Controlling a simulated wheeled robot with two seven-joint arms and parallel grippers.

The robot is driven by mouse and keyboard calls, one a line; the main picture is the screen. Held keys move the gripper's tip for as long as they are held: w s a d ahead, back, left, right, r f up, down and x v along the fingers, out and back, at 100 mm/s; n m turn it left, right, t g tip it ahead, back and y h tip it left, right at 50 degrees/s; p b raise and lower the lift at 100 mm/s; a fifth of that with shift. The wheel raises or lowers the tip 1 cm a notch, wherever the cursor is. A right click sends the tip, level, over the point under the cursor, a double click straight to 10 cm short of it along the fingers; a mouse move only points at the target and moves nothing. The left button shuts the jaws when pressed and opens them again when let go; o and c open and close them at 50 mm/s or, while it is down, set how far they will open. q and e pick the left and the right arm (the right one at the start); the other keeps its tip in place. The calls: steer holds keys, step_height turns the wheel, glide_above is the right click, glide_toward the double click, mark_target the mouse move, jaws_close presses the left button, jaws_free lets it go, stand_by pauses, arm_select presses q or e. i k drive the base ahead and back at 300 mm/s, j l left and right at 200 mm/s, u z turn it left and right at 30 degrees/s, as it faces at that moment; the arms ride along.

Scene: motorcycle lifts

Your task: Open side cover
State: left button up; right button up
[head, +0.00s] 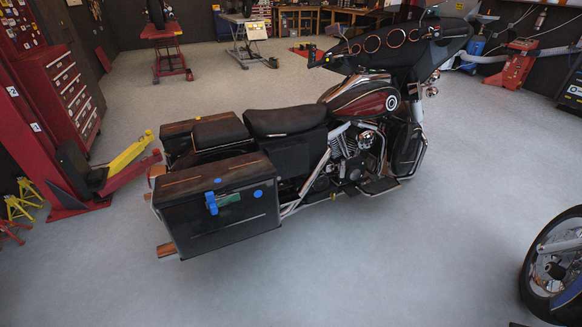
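A black and dark red touring motorcycle (285,122) stands on the grey floor in the middle of the head view, its front toward the upper right. Its near-side box (225,228) is dark with a brown-streaked top (220,178) and looks closed. A blue handle-like piece (211,203) sits on the box's outer face beside a small green patch (229,199). Blue round marks show on the lid and face. A black side panel (292,155) lies below the seat (286,120). Neither of my grippers is in view.
A red lift post with a yellow arm (128,156) stands close behind the motorcycle at left, near a red tool cabinet (65,90). Another motorcycle's wheel (556,268) is at lower right. The floor in front of the near-side box is clear.

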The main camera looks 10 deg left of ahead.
mark_target(291, 159)
steer(key=i+l+u, duration=0.1)
steer(key=i+l, duration=0.55)
steer(key=i+l+u, duration=0.15)
steer(key=i+l, duration=0.5)
steer(key=l, duration=0.15)
